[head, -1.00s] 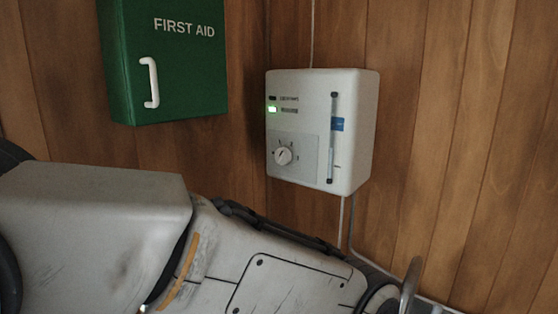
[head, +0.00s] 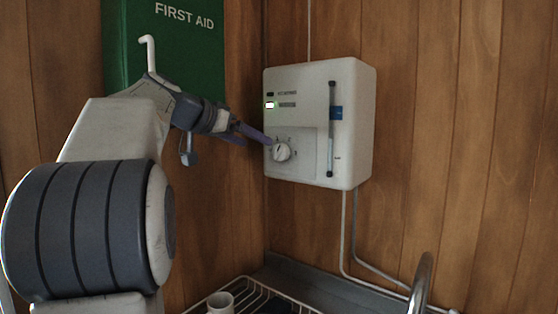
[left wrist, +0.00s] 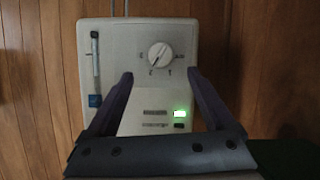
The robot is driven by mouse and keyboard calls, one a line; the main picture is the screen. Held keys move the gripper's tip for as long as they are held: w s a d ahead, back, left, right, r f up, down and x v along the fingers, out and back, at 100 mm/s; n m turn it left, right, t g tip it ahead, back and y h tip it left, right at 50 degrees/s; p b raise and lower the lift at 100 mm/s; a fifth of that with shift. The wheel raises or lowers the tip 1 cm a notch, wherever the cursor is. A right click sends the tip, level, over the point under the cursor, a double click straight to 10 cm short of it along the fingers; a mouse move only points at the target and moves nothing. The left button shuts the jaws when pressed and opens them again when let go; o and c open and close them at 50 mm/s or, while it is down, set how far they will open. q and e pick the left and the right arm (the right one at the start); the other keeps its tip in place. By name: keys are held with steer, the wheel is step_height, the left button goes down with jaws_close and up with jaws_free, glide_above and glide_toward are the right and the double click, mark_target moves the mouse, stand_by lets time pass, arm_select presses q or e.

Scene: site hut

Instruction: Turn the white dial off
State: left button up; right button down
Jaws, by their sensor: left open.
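The white dial (head: 282,152) is a round knob with a pointer line, on the lower left of a white wall box (head: 355,130). In the left wrist view the box is upside down, with the dial (left wrist: 160,55) ahead of my fingers and marks around it. A green lamp (left wrist: 180,114) on the box is lit. My left gripper (head: 254,137) is just left of the dial in the head view. In the left wrist view its two fingers (left wrist: 160,78) are apart with nothing between them; the dial appears beyond the gap. My right gripper is in neither view.
Below are a wire rack (head: 258,293) with a white cup (head: 220,302) and a metal tap (head: 420,285). Wood wall right of the box is clear.

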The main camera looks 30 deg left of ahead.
mark_target(276, 152)
arm_select(q)
steer(key=p+x, duration=0.2)
steer(key=x, duration=0.7)
steer(key=shift+w+f+p, duration=0.25)
steer(key=shift+w+p, duration=0.1)
steer(key=shift+w, duration=0.25)
steer(key=c, duration=1.4)
